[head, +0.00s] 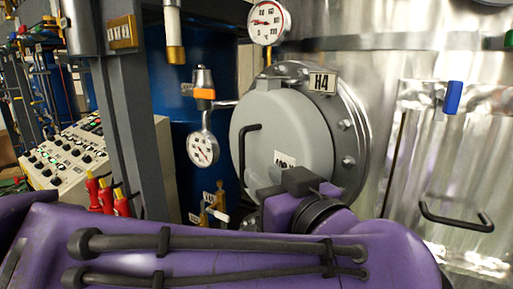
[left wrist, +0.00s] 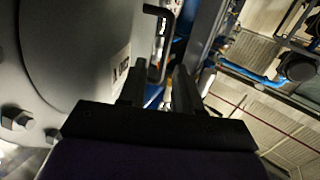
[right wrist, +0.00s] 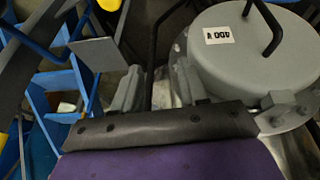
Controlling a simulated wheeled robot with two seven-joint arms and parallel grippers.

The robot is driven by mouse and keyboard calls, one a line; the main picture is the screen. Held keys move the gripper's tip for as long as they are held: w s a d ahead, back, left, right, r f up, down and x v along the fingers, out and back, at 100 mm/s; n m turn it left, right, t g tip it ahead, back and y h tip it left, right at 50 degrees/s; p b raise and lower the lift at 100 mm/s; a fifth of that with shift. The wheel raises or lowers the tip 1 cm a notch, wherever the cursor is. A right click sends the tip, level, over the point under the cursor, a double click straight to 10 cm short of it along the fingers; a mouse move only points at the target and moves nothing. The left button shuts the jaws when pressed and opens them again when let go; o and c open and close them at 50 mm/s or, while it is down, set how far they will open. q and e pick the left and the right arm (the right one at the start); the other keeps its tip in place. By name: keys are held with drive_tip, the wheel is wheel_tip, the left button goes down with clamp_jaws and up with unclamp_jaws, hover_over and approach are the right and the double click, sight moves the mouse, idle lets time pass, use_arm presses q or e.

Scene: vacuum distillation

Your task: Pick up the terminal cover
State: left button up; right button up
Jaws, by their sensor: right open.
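The terminal cover (head: 288,125) is a light grey round housing with a black bar handle (head: 245,160), mounted on a bolted flange on the steel vessel. My left gripper (head: 302,180) is in front of its lower right part and hides some of its label. In the left wrist view the cover (left wrist: 75,50) fills the left; the handle (left wrist: 162,40) shows beyond and between my open fingers (left wrist: 160,88), with no clear contact. My right gripper (right wrist: 155,90) is open. A grey round cover (right wrist: 255,55) marked 400 V, with a black handle, lies at its upper right.
Pressure gauges (head: 268,22) (head: 203,149) are above and left of the cover. A control panel (head: 70,155) and red-handled tools (head: 107,195) stand at the left. The vessel's black handle (head: 457,216) is at the right. A blue frame (right wrist: 60,85) is beside my right gripper.

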sight(243, 159)
use_arm(q)
drive_tip(key=shift+w+a+r, duration=0.35)
drive_tip(key=shift+w+a, duration=0.4)
drive_tip(key=shift+a, duration=0.15)
drive_tip(key=x, duration=0.6)
drive_tip(key=shift+w+d+f, duration=0.1)
drive_tip(key=shift+w+f, duration=0.05)
drive_tip(key=shift+w, duration=0.25)
drive_tip(key=shift+s, duration=0.45)
drive_tip(key=shift+c, duration=0.6)
drive_tip(key=shift+s, duration=0.15)
drive_tip(key=c, duration=0.5)
